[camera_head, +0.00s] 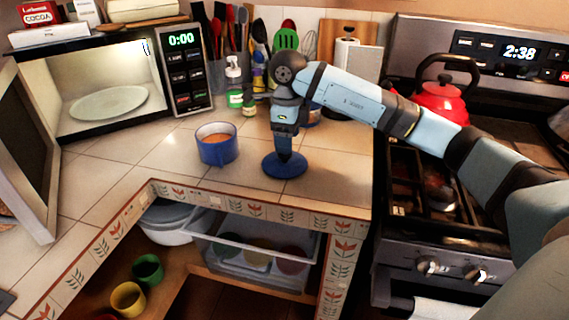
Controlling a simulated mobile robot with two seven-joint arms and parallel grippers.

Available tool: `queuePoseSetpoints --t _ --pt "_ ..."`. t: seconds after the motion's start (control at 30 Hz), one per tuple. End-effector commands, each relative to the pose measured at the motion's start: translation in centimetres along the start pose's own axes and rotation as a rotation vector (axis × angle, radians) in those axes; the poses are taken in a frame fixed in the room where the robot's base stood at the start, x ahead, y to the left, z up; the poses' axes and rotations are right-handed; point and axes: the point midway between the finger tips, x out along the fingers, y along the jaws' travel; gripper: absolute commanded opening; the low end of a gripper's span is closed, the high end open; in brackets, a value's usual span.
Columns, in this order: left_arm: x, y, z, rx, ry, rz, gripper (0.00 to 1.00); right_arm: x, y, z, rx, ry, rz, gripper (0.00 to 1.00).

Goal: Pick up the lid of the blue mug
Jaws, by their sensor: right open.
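The blue mug (217,146) stands upright and uncovered on the tiled counter, with a brown-orange content showing inside. A round blue lid (285,166) lies flat on the counter to the right of the mug, near the front edge. My right gripper (284,156) points straight down over the middle of the lid, with its fingertips at the lid's top. The fingers are small here, and I cannot tell whether they touch the lid's knob, which they hide. The right gripper is open. My left gripper is not in view.
An open microwave (105,85) with a plate inside stands at the left. Bottles (234,85) and utensils stand behind my right gripper. A red kettle (445,95) sits on the stove at the right. Counter tiles left of the mug are clear.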

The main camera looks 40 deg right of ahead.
Motion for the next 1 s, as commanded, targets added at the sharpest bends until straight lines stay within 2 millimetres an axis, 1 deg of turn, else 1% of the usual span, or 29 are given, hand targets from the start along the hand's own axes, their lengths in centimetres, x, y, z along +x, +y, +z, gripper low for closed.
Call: queuePoseSetpoints --t 0.13,0.3,0.4,0.63,0.67,0.7,0.87,0.9,1.0 --pt "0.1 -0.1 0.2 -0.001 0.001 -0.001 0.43 1.3 0.0 0.2 0.000 0.001 0.003 0.68" --pt "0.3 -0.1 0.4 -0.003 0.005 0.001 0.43 3.9 0.0 0.7 0.000 0.002 0.003 0.68" --pt "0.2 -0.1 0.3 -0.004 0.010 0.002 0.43 5.0 0.0 0.7 0.000 0.001 0.002 0.68" --pt "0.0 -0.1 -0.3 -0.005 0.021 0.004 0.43 5.2 0.0 0.7 -0.001 0.000 0.001 0.68" --pt "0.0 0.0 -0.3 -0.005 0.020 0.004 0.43 5.2 0.0 0.7 -0.001 0.000 0.001 0.64" --pt "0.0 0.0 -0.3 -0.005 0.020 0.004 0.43 5.2 0.0 0.7 -0.001 0.000 0.001 0.55" --pt "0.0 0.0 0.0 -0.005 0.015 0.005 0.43 5.2 0.0 0.7 0.000 0.000 0.001 0.18" --pt "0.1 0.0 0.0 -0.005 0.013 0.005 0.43 5.2 0.0 0.7 0.000 0.000 0.001 0.14" --pt "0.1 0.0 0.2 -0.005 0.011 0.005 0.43 5.1 0.0 0.7 0.000 0.000 0.001 0.14"
